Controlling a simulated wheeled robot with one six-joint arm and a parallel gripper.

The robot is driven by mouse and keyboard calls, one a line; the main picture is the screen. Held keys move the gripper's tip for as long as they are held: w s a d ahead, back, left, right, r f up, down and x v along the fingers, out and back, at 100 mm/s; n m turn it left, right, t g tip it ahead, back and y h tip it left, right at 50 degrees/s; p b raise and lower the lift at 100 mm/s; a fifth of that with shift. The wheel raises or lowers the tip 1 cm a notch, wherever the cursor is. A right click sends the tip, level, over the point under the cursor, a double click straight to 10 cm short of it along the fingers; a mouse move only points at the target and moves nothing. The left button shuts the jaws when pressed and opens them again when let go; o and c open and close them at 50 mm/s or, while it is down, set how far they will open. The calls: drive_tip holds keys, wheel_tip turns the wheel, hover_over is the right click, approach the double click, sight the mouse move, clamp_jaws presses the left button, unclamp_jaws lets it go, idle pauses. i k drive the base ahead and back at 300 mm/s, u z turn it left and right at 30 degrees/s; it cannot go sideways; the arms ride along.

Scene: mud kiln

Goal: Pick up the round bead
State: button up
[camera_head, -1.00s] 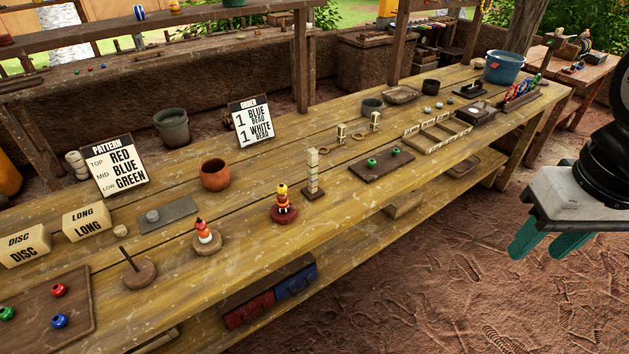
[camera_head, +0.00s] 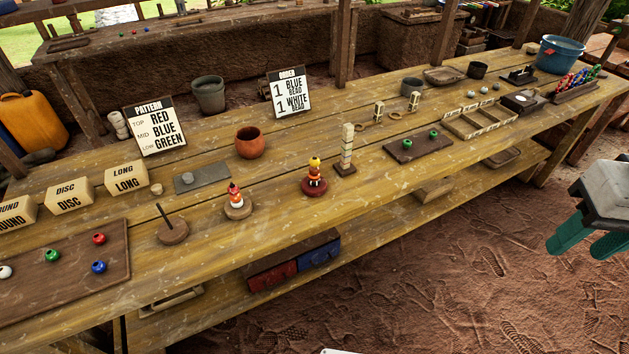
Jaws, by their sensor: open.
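Several small round beads sit on the long wooden bench (camera_head: 300,215). A brown tray (camera_head: 75,290) at the bench's left end holds a red bead (camera_head: 99,239), a blue bead (camera_head: 99,267), a green bead (camera_head: 52,255) and a white bead (camera_head: 5,271). A small grey bead (camera_head: 187,178) sits on a grey slate (camera_head: 207,179), near a pale disc-like piece (camera_head: 156,189). Which one is the round bead I cannot tell. My gripper (camera_head: 587,243), with teal fingers, is open and empty at the right, off the bench's front edge, far from these beads.
Label blocks ROUND (camera_head: 15,213), DISC (camera_head: 69,197) and LONG (camera_head: 125,179) stand behind the tray. Bare ground lies in front.

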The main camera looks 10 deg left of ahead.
sight(316, 163)
drive_tip(key=u, duration=0.05)
drive_tip(key=k, duration=0.5)
drive_tip(key=u, duration=1.75)
drive_tip(key=i, duration=1.25)
drive_tip(key=z, duration=2.1)
